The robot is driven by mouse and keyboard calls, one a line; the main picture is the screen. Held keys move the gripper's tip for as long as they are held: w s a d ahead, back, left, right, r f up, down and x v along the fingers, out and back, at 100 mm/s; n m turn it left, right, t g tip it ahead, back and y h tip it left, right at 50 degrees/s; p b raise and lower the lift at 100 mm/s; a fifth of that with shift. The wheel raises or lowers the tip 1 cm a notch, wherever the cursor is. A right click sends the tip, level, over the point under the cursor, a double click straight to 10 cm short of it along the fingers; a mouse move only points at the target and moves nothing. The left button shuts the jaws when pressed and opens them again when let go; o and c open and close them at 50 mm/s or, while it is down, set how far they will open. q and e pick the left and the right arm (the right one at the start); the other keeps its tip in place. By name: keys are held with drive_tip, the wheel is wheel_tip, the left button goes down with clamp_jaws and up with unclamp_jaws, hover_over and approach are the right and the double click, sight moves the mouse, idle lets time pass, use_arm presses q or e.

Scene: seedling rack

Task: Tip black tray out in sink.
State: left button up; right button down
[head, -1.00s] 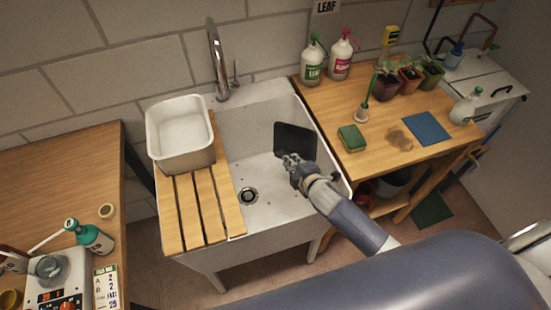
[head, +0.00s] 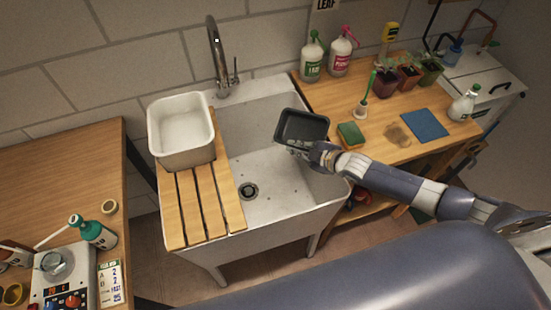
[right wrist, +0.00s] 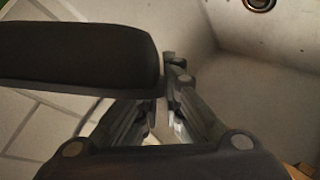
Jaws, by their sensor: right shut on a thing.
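The black tray (head: 302,125) is held above the right part of the sink, by its near edge, with its open inside facing up toward the head camera. It looks empty. My right gripper (head: 299,149) is shut on the tray's near rim. In the right wrist view the tray (right wrist: 75,55) fills the upper left, beside the gripper fingers (right wrist: 172,95). The white sink (head: 280,203) is below, with its drain (head: 248,191) clear. The sink drain also shows in the right wrist view (right wrist: 260,3). My left gripper is not in view.
A white tub (head: 183,150) stands on the slatted wooden board (head: 205,220) over the sink's left side. The faucet (head: 217,60) rises behind. On the right bench are a green sponge (head: 351,134), two spray bottles (head: 312,58), potted seedlings (head: 385,81) and a blue cloth (head: 424,124).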

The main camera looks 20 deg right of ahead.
sight(328, 125)
drive_tip(key=shift+w+d+r+m+y+b, duration=0.1)
drive_tip(key=shift+w+d+m+y+b, duration=0.1)
drive_tip(key=shift+d+b, duration=0.35)
drive_tip(key=shift+w+d+m+y+b, duration=0.1)
drive_tip(key=shift+d+y+b, duration=0.2)
drive_tip(key=shift+b, duration=0.45)
drive_tip(key=shift+w+d+r+b, duration=0.1)
drive_tip(key=shift+d+r+b, duration=0.1)
drive_tip(key=shift+r+b, duration=0.15)
drive_tip(key=shift+d+r+b, duration=0.2)
drive_tip(key=shift+d+b, duration=0.2)
drive_tip(key=shift+d+r+g, duration=0.1)
drive_tip(key=shift+r+g, duration=0.1)
drive_tip(key=shift+g, duration=0.1)
drive_tip(key=shift+d+r+m+y, duration=0.35)
drive_tip(key=shift+d+m, duration=0.15)
drive_tip(key=shift+d, duration=0.15)
drive_tip(key=shift+d+r+m+y+p, duration=0.2)
drive_tip(key=shift+d+r+m+p, duration=0.1)
drive_tip(key=shift+d+r+p, duration=0.35)
drive_tip(key=shift+d+r+m+y+p, duration=0.15)
drive_tip(key=shift+d+r+m+p, duration=0.25)
drive_tip(key=shift+d, duration=0.4)
drive_tip(key=shift+d+r+m+y, duration=0.4)
drive_tip(key=shift+d, duration=0.4)
drive_tip(key=shift+w+d+r+m, duration=0.1)
drive_tip(key=shift+d+r+m, duration=0.25)
drive_tip(key=shift+d, duration=0.15)
